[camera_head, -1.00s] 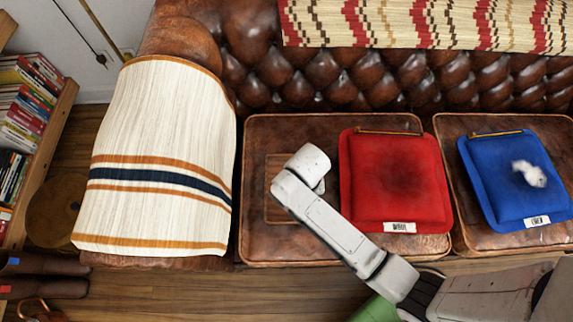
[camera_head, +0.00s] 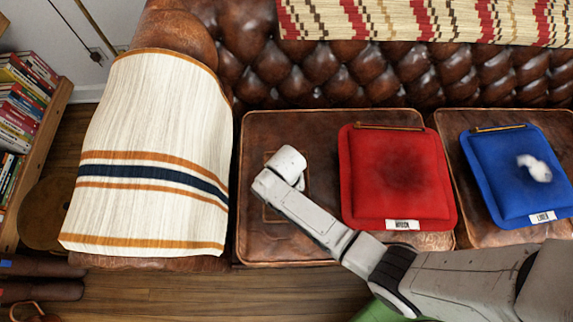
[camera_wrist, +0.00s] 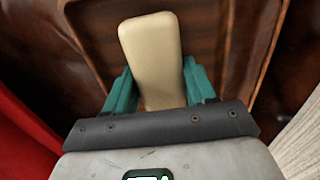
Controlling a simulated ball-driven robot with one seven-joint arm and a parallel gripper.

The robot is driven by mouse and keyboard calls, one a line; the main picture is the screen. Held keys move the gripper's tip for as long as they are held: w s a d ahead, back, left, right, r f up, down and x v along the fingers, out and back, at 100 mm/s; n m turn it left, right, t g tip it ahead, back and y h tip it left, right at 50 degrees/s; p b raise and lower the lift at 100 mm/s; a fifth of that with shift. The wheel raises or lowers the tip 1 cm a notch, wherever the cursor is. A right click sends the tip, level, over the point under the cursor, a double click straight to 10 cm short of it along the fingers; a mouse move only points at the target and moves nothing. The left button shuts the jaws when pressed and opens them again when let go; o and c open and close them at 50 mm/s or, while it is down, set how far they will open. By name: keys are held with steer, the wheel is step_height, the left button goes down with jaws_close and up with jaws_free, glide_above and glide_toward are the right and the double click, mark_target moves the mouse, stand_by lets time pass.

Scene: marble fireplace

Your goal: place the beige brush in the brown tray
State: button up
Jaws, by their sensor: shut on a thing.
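My gripper (camera_wrist: 159,78) has two teal fingers and is shut on the beige brush (camera_wrist: 151,48), a smooth, rounded-end block in the wrist view. The brush's underside is hidden. Behind it in the wrist view is the brown tray (camera_wrist: 238,62), a wooden tray with a raised rim. The brush overlaps the tray's inside in this view; I cannot tell whether it touches the tray. In the head view the tray (camera_head: 271,214) lies on the left leather seat cushion, partly covered by my arm. My gripper and the brush are hidden there under my wrist.
A red cushion (camera_head: 395,175) lies just right of the tray. A blue cushion (camera_head: 510,190) with a white item (camera_head: 535,168) on it is farther right. A striped cream throw (camera_head: 150,125) covers the sofa arm at left. The tufted backrest (camera_head: 340,75) rises behind.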

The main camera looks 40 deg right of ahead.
steer(key=shift+f, duration=0.2)
steer(key=o, duration=1.1)
steer(key=shift+r, duration=0.1)
step_height(320, 180, up, 12)
steer(key=p, duration=0.3)
steer(key=shift+r, duration=0.15)
steer(key=shift+s, duration=0.1)
steer(key=s+d+r+n, duration=0.3)
steer(key=s+d+r, duration=0.1)
steer(key=s, duration=0.3)
steer(key=s+d+r+n+t, duration=0.1)
steer(key=s+d+r+n, duration=0.2)
steer(key=s, duration=0.5)
step_height(320, 180, up, 2)
steer(key=shift+s+d+r+n, duration=0.25)
steer(key=shift+d+n, duration=0.15)
steer(key=shift+d, duration=0.35)
